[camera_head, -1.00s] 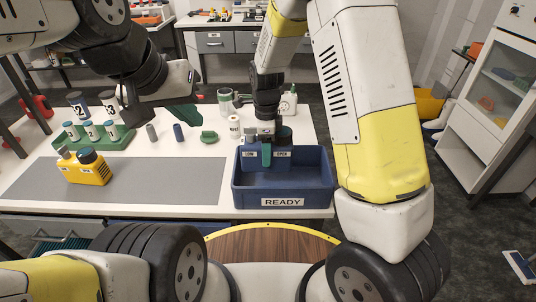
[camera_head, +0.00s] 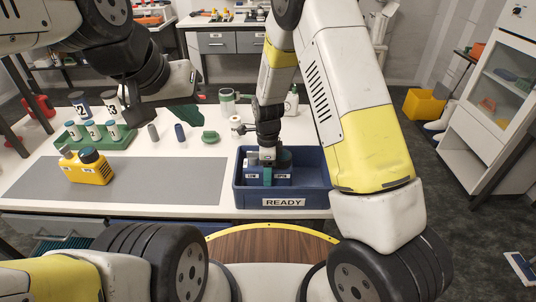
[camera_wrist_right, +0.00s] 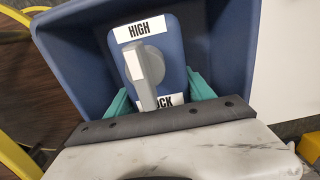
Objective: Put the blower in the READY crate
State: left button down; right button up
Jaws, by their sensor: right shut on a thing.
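The blower (camera_head: 283,177) is a blue body with white labels, partly covered by my right gripper in the head view. In the right wrist view the blower (camera_wrist_right: 176,48) shows a grey lever and the labels HIGH and LOCK. My right gripper (camera_head: 267,176) is shut on it, with teal fingers at its sides. The blower is low inside the blue READY crate (camera_head: 246,200), left of its middle; I cannot tell whether it touches the floor. The crate walls (camera_wrist_right: 65,50) surround it in the wrist view. My left gripper (camera_head: 188,115) hangs above the table; its opening is unclear.
A yellow device (camera_head: 90,168) sits on the grey mat (camera_head: 150,182) at the left. A green rack (camera_head: 92,138) of bottles stands behind it. Small cylinders, a green piece (camera_head: 210,136) and a jar (camera_head: 227,101) stand behind the crate's left side. The crate's right part is empty.

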jog(key=o, duration=1.8)
jog(key=shift+f, duration=0.1)
notch_tip(320, 180, up, 12)
jog(key=shift+r, duration=0.1)
jog(key=s+d+r+n+t+y, duration=0.1)
jog(key=s+d+r+n+t, duration=0.1)
jog(key=s+d+r+n, duration=0.55)
jog(key=s+d+r+n+t+y, duration=0.2)
jog(key=s+d+r+n, duration=0.25)
jog(key=r, duration=0.65)
jog(key=s+d+r+n, duration=0.1)
jog(key=s+n, duration=0.1)
jog(key=s+r+n+t, duration=0.1)
jog(key=s+n, duration=0.1)
jog(key=s, duration=0.1)
jog(key=s+d+r+n+t, duration=0.1)
jog(key=s+n, duration=0.1)
jog(key=shift+s+d+n+h, duration=0.3)
jog(key=shift+s+d+h, duration=0.05)
jog(key=shift+h, duration=0.05)
